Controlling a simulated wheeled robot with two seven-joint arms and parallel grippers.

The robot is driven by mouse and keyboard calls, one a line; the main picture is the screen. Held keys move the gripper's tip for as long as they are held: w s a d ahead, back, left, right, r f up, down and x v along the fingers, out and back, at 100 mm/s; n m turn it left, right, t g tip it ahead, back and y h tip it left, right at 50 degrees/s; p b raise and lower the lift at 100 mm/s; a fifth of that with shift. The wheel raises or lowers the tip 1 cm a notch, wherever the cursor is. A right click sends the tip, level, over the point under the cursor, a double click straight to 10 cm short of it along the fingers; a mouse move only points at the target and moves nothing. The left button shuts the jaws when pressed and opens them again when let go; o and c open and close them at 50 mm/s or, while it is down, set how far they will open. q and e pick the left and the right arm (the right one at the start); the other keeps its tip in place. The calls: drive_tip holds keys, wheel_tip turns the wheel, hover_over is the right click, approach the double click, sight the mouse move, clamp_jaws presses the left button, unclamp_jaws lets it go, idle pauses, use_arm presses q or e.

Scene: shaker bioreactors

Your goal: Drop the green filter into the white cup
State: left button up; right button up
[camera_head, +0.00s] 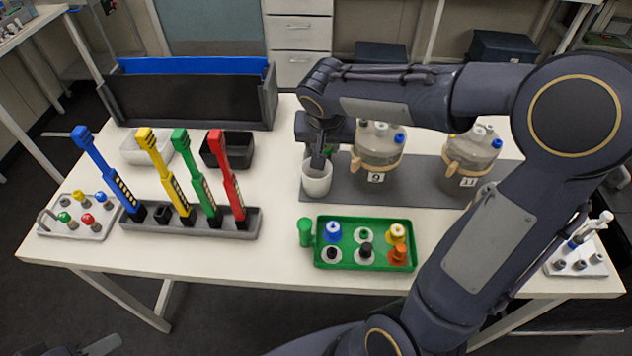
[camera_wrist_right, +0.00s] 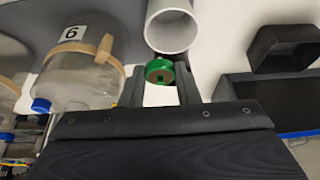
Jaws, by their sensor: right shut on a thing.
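The green filter (camera_wrist_right: 159,71) is between the two fingers of my right gripper (camera_wrist_right: 160,82) in the right wrist view. The right gripper is shut on it. The white cup (camera_wrist_right: 172,28) is just beyond the fingertips, with its open mouth toward them. The cup stands upright at the left end of a grey mat. A small dark part at the lower left edge appears to be my left gripper (camera_head: 98,346); its jaws cannot be made out.
A green tray (camera_head: 318,250) with several coloured caps lies in front. A grey rack (camera_head: 185,224) with coloured tools stands left. White table is clear between rack and cup.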

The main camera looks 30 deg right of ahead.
drive_tip(key=shift+f, duration=0.15)
drive_tip(key=o, duration=1.1)
drive_tip(key=shift+c, duration=0.2)
drive_tip(key=v, duration=0.7)
drive_tip(key=shift+s+r, duration=0.15)
drive_tip(key=shift+r, duration=0.2)
drive_tip(key=shift+a, duration=0.1)
drive_tip(key=s+a+f+n+t+y, duration=0.1)
drive_tip(key=s+a+f+n+y, duration=0.1)
drive_tip(key=s, duration=0.7)
drive_tip(key=s+a+f+n+y, duration=0.2)
drive_tip(key=s+a+f+y, duration=0.1)
drive_tip(key=s, duration=0.6)
drive_tip(key=shift+s+f+n+t+y, duration=0.3)
drive_tip(key=shift+s+f+t+y, duration=0.15)
drive_tip(key=shift+f, duration=0.45)
